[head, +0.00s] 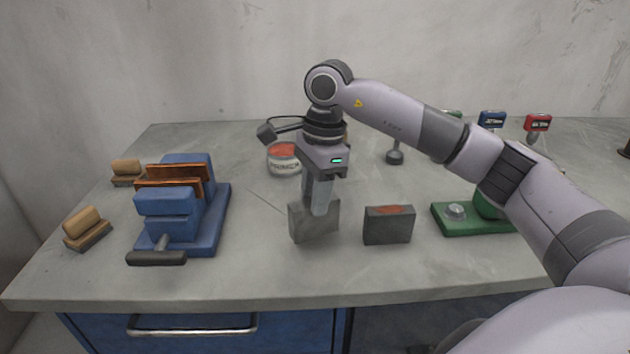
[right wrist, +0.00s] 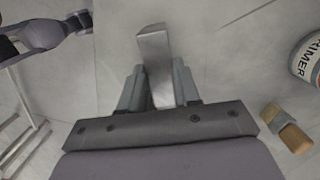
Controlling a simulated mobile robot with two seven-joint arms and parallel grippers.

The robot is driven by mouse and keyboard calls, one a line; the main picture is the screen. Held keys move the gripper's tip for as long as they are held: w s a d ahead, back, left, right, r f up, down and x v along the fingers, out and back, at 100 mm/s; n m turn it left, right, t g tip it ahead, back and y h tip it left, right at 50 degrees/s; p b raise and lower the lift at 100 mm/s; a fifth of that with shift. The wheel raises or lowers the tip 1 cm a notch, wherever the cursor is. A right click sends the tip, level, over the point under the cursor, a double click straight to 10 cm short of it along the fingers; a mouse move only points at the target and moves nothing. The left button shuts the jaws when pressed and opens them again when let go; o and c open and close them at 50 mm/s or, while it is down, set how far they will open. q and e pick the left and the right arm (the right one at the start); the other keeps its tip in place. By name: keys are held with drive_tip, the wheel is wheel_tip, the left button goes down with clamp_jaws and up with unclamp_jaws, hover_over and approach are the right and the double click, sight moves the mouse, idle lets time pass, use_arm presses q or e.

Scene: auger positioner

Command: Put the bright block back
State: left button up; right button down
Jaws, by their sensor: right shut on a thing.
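My right gripper (head: 318,208) points down in the middle of the bench and is shut on a plain light grey block (head: 302,224). In the right wrist view the block (right wrist: 154,58) sticks out between the two fingers (right wrist: 158,88). I cannot tell whether its underside touches the bench. A darker grey block (head: 388,227) with a reddish patch on top stands apart, just right of the held one. My left gripper is not in view.
A blue vise (head: 218,222) with copper-coloured jaw plates stands left. A primer can (head: 285,163) stands behind my gripper. A green-based device (head: 460,226) is at right. The bench front (head: 270,282) is clear.

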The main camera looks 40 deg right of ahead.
wheel_tip(320, 180, down, 2)
drive_tip(key=shift+w+f, duration=0.1)
drive_tip(key=shift+f, duration=0.15)
drive_tip(key=c, duration=0.8)
unclamp_jaws()
drive_tip(key=shift+f, duration=0.1)
